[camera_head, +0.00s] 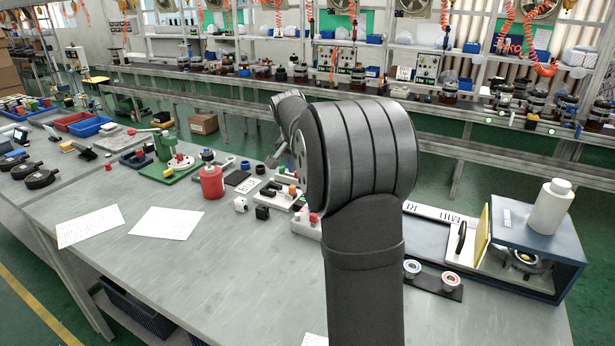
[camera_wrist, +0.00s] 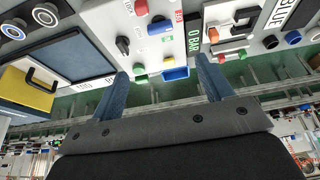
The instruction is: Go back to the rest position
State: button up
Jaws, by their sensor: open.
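My gripper (camera_wrist: 162,80) is open in the wrist view, with its two blue-grey fingers wide apart and nothing between them. Past the fingertips is a white control panel (camera_wrist: 146,38) with red and green buttons, a black knob and a "0 BAR" label. I see no contact between the fingers and the panel, but the exact gap is unclear.
A red canister (camera_head: 212,182) and a green-based fixture (camera_head: 168,168) stand left of my arm. A blue case (camera_head: 510,228) carries a white bottle (camera_head: 550,207) at right. Two ringed parts sit on a black strip (camera_head: 433,282). Paper sheets (camera_head: 166,223) lie front left; the front bench is mostly clear.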

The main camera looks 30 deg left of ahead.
dwell(0.3)
jog(key=x, duration=1.7)
jog(key=shift+w+f, duration=0.1)
jog(key=shift+w, duration=0.05)
